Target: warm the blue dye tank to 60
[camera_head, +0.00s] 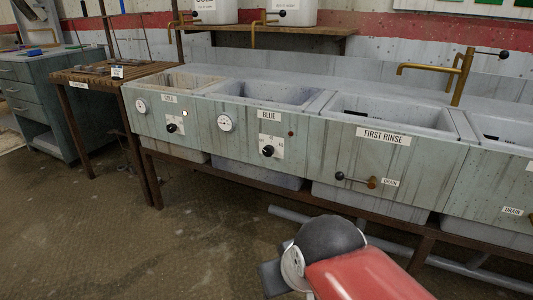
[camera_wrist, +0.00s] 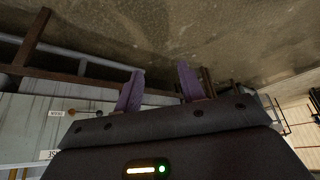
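The blue dye tank (camera_head: 268,93) is the basin behind the panel labelled BLUE, second from the left in the head view. Its front carries a round white dial gauge (camera_head: 224,123), a black knob (camera_head: 267,151) on a white scale plate, and a small red lamp (camera_head: 291,133) that looks dark. The gauge reading is too small to tell. My gripper (camera_wrist: 159,88) shows in the wrist view with its two purple fingers apart and nothing between them. It is away from the knob; my red arm shows low in the head view.
The gold tank (camera_head: 180,82) stands left with its own gauge and knob. The first rinse tank (camera_head: 393,110) stands right with a drain lever (camera_head: 354,178). Brass taps rise behind. A slatted wooden table (camera_head: 97,75) is at the left. Pipes and legs run below; the front floor is clear.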

